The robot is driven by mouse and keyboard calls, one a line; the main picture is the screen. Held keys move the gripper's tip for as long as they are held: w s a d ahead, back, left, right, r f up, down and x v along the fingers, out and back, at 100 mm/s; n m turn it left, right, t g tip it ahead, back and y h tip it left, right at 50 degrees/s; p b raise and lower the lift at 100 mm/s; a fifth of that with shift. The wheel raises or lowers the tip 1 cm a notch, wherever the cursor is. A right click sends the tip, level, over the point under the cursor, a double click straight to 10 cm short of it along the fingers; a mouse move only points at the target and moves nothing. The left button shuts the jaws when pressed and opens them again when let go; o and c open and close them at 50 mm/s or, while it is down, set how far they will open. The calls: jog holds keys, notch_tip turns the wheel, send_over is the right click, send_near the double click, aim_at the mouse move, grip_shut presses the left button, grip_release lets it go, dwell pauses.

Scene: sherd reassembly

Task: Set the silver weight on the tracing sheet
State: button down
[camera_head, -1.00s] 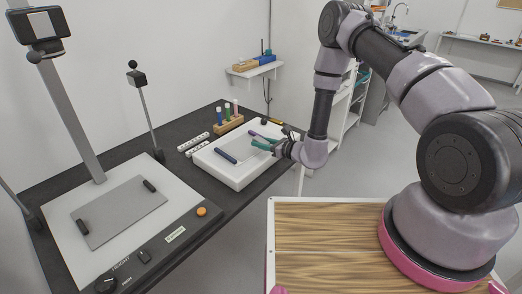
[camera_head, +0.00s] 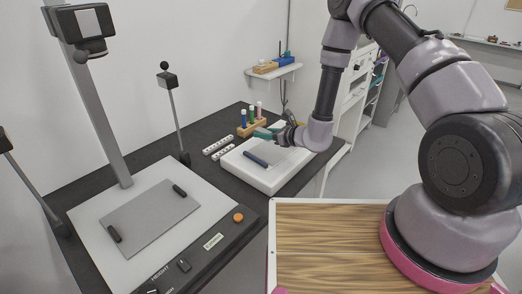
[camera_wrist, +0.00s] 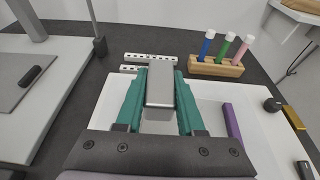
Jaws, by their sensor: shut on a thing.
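My gripper (camera_wrist: 160,92) has teal fingers shut on the silver weight (camera_wrist: 160,86), a grey metal block. In the head view my gripper (camera_head: 266,132) is over the far part of a white slab-like box (camera_head: 262,178); I cannot make out the weight there. The pale grey tracing sheet (camera_head: 287,160) lies on the box. A dark blue bar (camera_head: 256,160) lies along its near left side. A purple bar (camera_wrist: 232,126) lies to the right in the wrist view. The gripper hides part of the sheet, and the gap beneath the weight cannot be judged.
A wooden rack (camera_wrist: 216,67) with blue, green and pink-red tubes stands behind the box. White marked strips (camera_head: 217,145) lie to its left. A copy stand with a grey plate (camera_head: 150,217) fills the left of the dark table. A dark knob-like object (camera_wrist: 272,104) is at right.

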aim_at(263, 155)
notch_tip(263, 155, down, 8)
jog(key=shift+f, duration=0.1)
dwell(0.4)
jog(key=c, duration=0.8)
grip_release()
jog(key=shift+f, duration=0.1)
